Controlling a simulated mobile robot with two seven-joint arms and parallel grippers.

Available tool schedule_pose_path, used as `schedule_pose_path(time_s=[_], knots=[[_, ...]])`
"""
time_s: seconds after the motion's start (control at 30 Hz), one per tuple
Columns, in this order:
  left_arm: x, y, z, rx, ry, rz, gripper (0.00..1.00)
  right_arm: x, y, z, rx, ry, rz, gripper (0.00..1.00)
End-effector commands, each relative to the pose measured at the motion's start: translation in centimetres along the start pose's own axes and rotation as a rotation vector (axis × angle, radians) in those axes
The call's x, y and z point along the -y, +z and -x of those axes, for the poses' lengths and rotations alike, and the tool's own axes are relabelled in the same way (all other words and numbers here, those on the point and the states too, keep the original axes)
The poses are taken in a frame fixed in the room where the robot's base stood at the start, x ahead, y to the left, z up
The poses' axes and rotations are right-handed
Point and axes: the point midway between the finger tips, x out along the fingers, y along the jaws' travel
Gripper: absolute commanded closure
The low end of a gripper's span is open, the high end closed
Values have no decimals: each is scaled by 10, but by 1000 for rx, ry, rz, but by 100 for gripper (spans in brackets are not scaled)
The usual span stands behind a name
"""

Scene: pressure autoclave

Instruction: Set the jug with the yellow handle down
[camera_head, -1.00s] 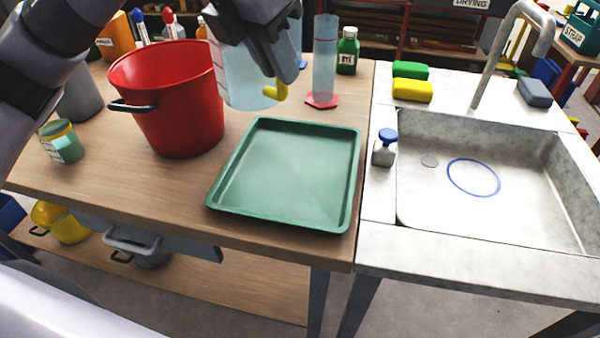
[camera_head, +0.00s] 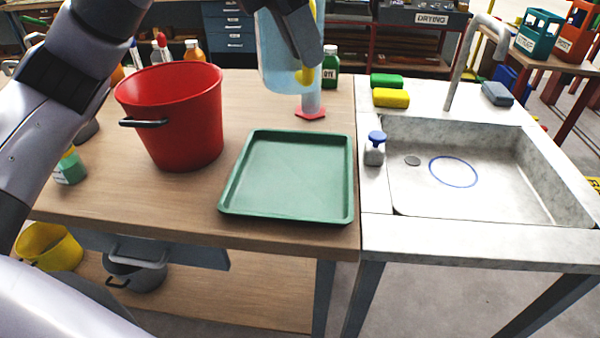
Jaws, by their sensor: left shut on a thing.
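The jug (camera_head: 275,68) is pale blue and see-through, with a yellow handle (camera_head: 306,76). My left gripper (camera_head: 305,58) is shut on the jug at its handle and holds it upright near the top of the view. The jug is above the table, behind the green tray (camera_head: 285,178) in the picture. Its upper part is hidden by my gripper and cut off by the frame edge. My right gripper is not in view.
A red bucket (camera_head: 178,125) stands left of the tray. A measuring cylinder with a red foot (camera_head: 311,113) stands behind the jug. The sink (camera_head: 500,190) on the right has a blue ring (camera_head: 453,171) on its floor. A blue-topped bottle (camera_head: 375,150) stands at its left rim.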

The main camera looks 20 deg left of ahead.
Motion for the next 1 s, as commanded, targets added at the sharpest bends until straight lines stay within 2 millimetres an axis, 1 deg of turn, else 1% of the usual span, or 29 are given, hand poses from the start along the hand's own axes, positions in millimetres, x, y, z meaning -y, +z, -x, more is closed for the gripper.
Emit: schedule_pose_path(time_s=[0.03,0.3,0.4,0.5,0.6,0.77,0.83,1.0], knots=[[0,-6,-12,-5,-2,0,100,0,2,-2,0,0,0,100],[1,-36,-78,-6,-3,1,100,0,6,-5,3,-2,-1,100],[1,-46,-101,-6,-2,1,100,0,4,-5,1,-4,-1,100],[1,-54,-119,-5,-2,2,100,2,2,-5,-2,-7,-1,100],[1,-59,-131,-3,-1,1,100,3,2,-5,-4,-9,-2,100],[1,-62,-140,-2,0,1,100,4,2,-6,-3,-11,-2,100],[2,-65,-146,-3,-1,1,100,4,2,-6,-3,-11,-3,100],[2,-76,-170,-4,-1,2,100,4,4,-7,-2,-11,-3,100]])
